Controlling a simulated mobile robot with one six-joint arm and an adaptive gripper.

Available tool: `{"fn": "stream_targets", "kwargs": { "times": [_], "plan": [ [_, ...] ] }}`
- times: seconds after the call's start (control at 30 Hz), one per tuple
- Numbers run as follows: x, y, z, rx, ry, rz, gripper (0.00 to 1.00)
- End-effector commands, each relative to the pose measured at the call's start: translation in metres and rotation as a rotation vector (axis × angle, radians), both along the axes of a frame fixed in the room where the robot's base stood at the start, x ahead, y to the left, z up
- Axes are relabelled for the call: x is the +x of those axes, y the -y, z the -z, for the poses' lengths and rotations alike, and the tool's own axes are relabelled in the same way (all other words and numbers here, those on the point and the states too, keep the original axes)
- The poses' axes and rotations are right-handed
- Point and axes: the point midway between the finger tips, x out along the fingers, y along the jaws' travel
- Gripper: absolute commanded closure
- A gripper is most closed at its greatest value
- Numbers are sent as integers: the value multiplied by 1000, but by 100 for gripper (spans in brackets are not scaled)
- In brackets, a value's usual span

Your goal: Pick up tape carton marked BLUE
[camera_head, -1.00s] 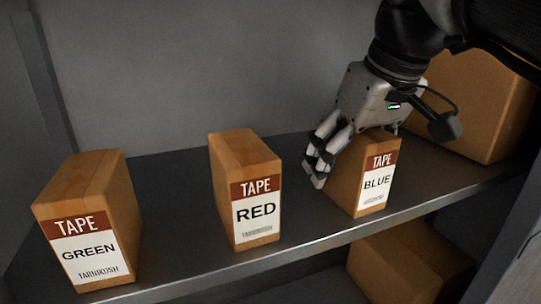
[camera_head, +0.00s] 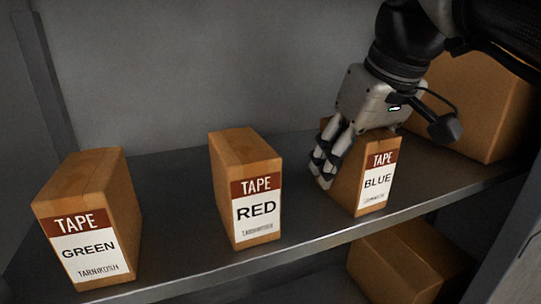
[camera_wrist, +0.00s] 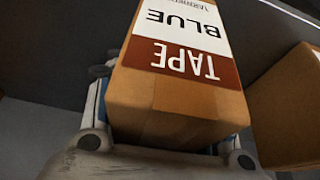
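The tape carton marked BLUE (camera_head: 376,182) stands upright on the shelf at the right in the head view. It also shows in the wrist view (camera_wrist: 180,105), upside down and between my fingers. My gripper (camera_head: 347,168) reaches down over it from above and behind. The left finger lies along the carton's left side and appears to touch it. The other finger is mostly hidden by the carton, so its contact cannot be seen. The gripper looks shut on the carton, which still rests on the shelf.
The RED tape carton (camera_head: 256,212) stands in the middle and the GREEN one (camera_head: 90,250) at the left. A large plain carton (camera_head: 480,105) is close behind at the right. Another carton (camera_head: 405,265) sits on the level below. The shelf's front edge (camera_head: 300,250) is clear.

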Motion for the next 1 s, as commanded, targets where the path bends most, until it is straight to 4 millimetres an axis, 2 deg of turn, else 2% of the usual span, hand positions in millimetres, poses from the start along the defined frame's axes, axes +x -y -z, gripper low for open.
{"fn": "stream_targets", "kwargs": {
  "times": [0.07,0.4,0.67,0.83,1.0],
  "plan": [
    [0,0,0,0,0,0,64],
    [0,0,0,0,0,0,86],
    [0,0,-2,0,2,0,86],
    [1,0,-17,-1,5,0,86],
    [1,0,-51,0,5,0,86]
  ]
}}
